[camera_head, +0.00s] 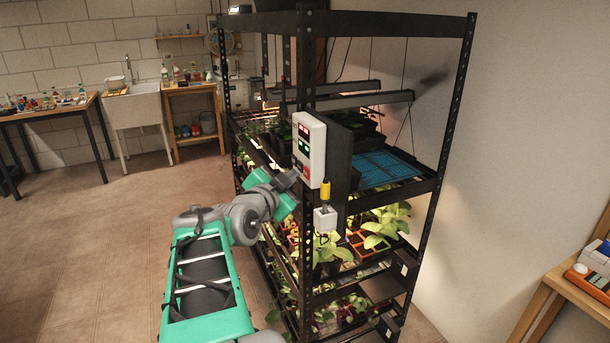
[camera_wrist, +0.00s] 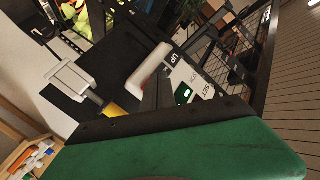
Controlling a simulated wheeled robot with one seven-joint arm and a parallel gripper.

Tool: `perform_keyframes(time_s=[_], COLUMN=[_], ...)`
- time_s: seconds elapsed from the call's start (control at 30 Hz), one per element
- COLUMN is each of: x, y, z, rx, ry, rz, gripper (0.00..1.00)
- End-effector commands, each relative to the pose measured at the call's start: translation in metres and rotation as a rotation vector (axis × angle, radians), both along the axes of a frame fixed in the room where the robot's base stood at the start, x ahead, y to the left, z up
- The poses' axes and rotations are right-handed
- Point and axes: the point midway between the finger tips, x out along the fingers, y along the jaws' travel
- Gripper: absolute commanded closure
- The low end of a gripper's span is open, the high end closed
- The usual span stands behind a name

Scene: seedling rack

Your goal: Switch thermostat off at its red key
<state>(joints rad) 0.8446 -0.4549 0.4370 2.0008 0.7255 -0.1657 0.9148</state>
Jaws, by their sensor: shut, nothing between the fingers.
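The thermostat (camera_head: 316,150) is a white box on the rack's front post, with a red display and a green display on its face. In the wrist view the thermostat (camera_wrist: 206,80) shows tilted, with "UP" and "SET" lettering and a green patch. My gripper (camera_head: 290,178) is shut and empty, close to the lower part of the thermostat's face; I cannot tell whether it touches. Its dark fingers (camera_wrist: 156,92) cover part of the panel in the wrist view.
The black rack (camera_head: 457,100) holds plants and a blue tray (camera_head: 385,168). A wooden table (camera_head: 560,290) stands at the right. The floor (camera_head: 80,240) on the left is clear.

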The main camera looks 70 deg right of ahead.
Motion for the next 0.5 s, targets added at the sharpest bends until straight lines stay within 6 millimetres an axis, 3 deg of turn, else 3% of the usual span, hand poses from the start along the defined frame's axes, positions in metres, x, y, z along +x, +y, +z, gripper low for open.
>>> perform_keyframes(time_s=[0.5], x=[0.040], y=[0.040], z=[-0.002], rx=[-0.001], ry=[-0.001], rz=[0.003], gripper=[1.00])
